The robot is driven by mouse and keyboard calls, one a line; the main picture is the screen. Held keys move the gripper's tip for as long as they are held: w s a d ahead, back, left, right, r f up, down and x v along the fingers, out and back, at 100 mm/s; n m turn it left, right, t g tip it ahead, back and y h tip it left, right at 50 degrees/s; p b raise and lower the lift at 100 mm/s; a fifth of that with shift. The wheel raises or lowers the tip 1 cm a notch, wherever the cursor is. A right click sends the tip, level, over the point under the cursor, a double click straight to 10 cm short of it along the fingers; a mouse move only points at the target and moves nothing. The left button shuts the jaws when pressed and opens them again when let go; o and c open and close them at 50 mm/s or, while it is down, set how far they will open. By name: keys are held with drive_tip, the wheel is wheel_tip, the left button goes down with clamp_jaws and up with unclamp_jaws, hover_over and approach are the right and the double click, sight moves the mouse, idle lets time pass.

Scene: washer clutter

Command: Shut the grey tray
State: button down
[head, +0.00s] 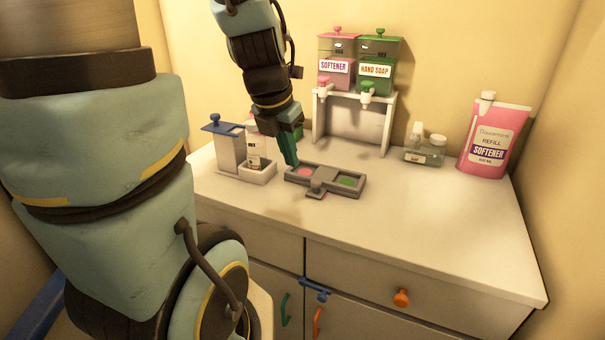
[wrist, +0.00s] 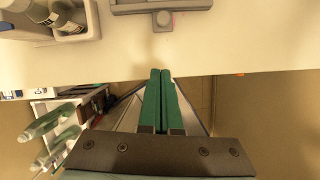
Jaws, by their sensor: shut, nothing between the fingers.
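The grey tray (head: 311,184) lies on the countertop, with a pink round patch in its left well and a green one in its right well. A grey tab sticks out from its front side. The tray's front edge and tab show at the top of the wrist view (wrist: 163,18). My gripper (head: 292,163) has green fingers pressed together and holds nothing. In the head view its tips appear over the tray's left end; in the wrist view the fingers (wrist: 160,72) appear on the near side of the tray, apart from it. I cannot tell their exact height.
A white bin (head: 258,177) with bottles and a blue-topped grey container (head: 228,150) stand left. Softener and soap dispensers on a white stand (head: 355,125) are behind. A clear bottle (head: 425,150) and pink refill pouch (head: 494,138) stand right. The front right countertop (head: 440,215) is clear.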

sight(326, 168)
drive_tip(key=b+x, duration=0.4)
drive_tip(key=x, duration=0.6)
drive_tip(key=shift+a, duration=0.1)
drive_tip(key=shift+w+d+p, duration=0.65)
drive_tip(key=shift+w+d, duration=0.35)
drive_tip(key=shift+w, duration=0.2)
drive_tip(key=shift+w+d+f, duration=0.15)
drive_tip(key=shift+w+d, duration=0.15)
drive_tip(key=shift+w, duration=0.05)
drive_tip(key=w+d+p, duration=0.2)
drive_tip(key=w, duration=0.1)
drive_tip(key=w+d+p, duration=0.2)
drive_tip(key=w, duration=0.2)
drive_tip(key=w+d+p, duration=0.2)
drive_tip(key=w, duration=0.2)
drive_tip(key=shift+w, duration=0.15)
